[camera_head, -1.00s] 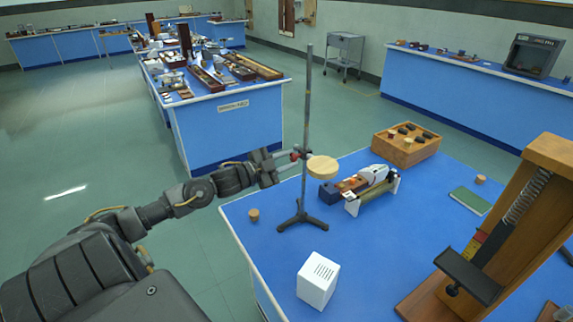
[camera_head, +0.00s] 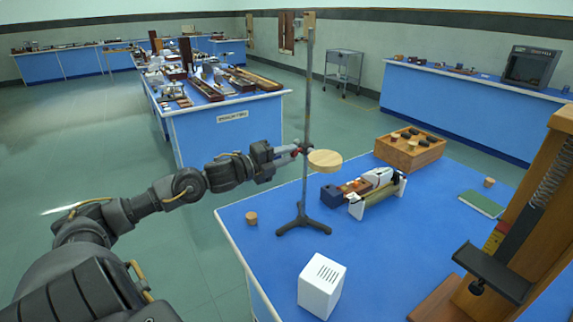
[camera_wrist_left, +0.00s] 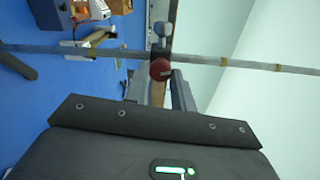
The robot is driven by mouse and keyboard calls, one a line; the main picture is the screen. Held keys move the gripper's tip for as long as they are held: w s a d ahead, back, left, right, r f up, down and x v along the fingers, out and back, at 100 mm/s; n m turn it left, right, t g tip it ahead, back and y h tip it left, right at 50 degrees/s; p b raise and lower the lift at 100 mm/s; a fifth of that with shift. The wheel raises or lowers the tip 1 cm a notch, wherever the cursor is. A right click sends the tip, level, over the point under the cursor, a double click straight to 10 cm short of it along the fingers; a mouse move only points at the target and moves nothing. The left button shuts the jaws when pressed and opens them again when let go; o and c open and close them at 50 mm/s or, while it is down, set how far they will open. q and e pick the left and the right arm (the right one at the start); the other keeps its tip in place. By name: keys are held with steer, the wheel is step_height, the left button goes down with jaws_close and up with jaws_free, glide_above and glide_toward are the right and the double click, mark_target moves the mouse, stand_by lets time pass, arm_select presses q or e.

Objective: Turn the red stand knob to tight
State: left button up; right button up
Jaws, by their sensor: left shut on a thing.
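The red stand knob (camera_wrist_left: 160,69) sits on a dark clamp boss (camera_wrist_left: 162,44) on the metal stand rod (camera_head: 308,95). In the head view the knob (camera_head: 296,152) is small and partly hidden by my fingers. My left gripper (camera_head: 292,151) comes in from the left at knob height and is shut on the knob. A round wooden plate (camera_head: 325,161) juts from the rod's other side. The stand's tripod base (camera_head: 303,221) rests upright on the bench. My right gripper is not in view.
The blue bench (camera_head: 400,260) holds a white box (camera_head: 321,285), a small cork (camera_head: 251,218), an optical instrument (camera_head: 372,190), a wooden box (camera_head: 410,152) and a tall wooden spring stand (camera_head: 540,210). Clear floor lies left of the bench.

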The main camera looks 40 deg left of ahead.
arm_select(q)
steer(key=shift+f+m+b, duration=0.15)
steer(key=shift+m+b, duration=0.9)
steer(key=shift+m, duration=0.05)
steer(key=o, duration=1)
steer(key=shift+s, duration=0.1)
